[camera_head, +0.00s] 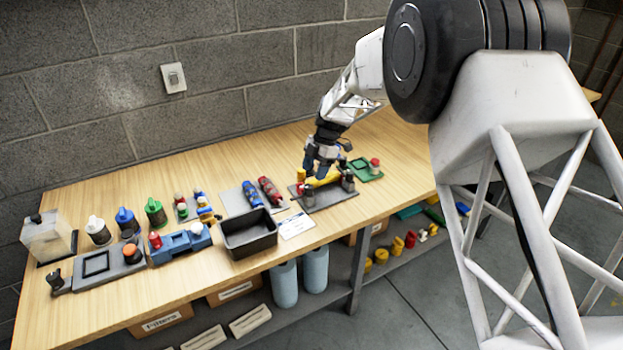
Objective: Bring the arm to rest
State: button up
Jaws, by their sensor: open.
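My gripper (322,168) is at the end of my white and dark arm, pointing down over the right part of the wooden bench. It is open and low over a yellow piece (325,179) on a dark grey pad (333,196). Whether the fingers touch the yellow piece I cannot tell at this size. Small grey and red parts stand on the same pad, close beside the gripper. My arm's thick upper links fill the upper right of the view.
Left of the gripper are a black bin (249,234), a white card (297,225) and a pad (237,202) with blue and red parts. A green pad (366,171) lies just right. Bottles and a blue block (181,245) stand farther left. Bench wood (405,150) is clear at right.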

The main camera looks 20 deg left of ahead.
jog(key=shift+w+d+r, duration=0.15)
jog(key=shift+r, duration=0.4)
jog(key=s+d+r+m+t, duration=0.2)
jog(key=s+d+r+m, duration=0.55)
jog(key=d+r, duration=0.4)
jog(key=s+d+r+m+t, duration=0.1)
jog(key=s+d+r+m, duration=0.7)
jog(key=d, duration=0.6)
jog(key=s+d+m+t+h, duration=0.1)
jog(key=s+d+m, duration=0.3)
jog(key=s, duration=0.6)
jog(key=s+d+m+t+h, duration=0.1)
jog(key=s+d+m, duration=0.4)
jog(key=s, duration=0.4)
jog(key=s+d+m+t, duration=0.1)
jog(key=s+d+m, duration=0.3)
jog(key=s, duration=0.6)
jog(key=shift+s+d+r+m+h, duration=0.3)
jog(key=shift+d+m+h, duration=0.1)
jog(key=shift+d, duration=0.85)
jog(key=shift+w, duration=0.1)
